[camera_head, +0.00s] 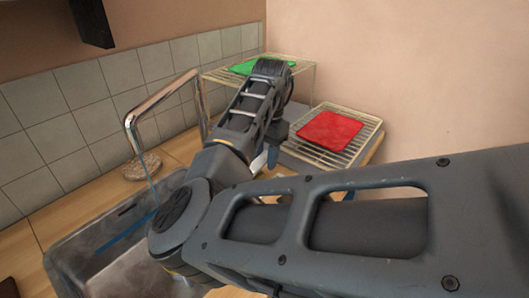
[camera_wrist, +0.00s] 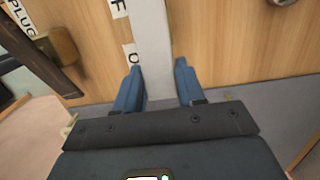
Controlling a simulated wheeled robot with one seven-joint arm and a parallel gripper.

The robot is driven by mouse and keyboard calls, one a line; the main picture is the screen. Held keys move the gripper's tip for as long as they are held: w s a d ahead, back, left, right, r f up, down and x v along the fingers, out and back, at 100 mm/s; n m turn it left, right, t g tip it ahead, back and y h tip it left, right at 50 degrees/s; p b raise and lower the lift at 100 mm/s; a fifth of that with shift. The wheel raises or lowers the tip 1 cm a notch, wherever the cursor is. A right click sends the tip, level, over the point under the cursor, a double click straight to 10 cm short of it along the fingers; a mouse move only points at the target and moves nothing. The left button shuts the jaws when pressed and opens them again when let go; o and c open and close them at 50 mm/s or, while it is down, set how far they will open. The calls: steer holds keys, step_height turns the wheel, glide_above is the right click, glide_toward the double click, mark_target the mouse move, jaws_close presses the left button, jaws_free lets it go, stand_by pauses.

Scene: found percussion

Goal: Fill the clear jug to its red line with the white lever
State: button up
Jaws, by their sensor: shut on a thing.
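In the wrist view a pale lever (camera_wrist: 150,45), which looks like the white lever, stands between the blue fingers of my gripper (camera_wrist: 160,85), and the gripper is shut on it. In the head view my arm covers much of the scene. A chrome tap (camera_head: 150,100) bends over the metal sink (camera_head: 70,262). A thin bluish stream (camera_head: 151,180) runs down from its spout. I cannot see the clear jug or its red line; my arm hides part of the sink.
A wire rack (camera_head: 364,150) with a red cloth (camera_head: 330,131) stands at the right, and a green cloth (camera_head: 248,67) lies on a rack behind. In the wrist view a brown knob (camera_wrist: 60,47) is beside a "PLUG" label (camera_wrist: 22,18). Tiled wall bounds the left.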

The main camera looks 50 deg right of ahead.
steer(key=o, duration=1)
steer(key=shift+c, duration=0.2)
steer(key=shift+d+r, duration=0.2)
steer(key=shift+r, duration=1.75)
steer(key=shift+d+r, duration=0.2)
steer(key=shift+r, duration=1.75)
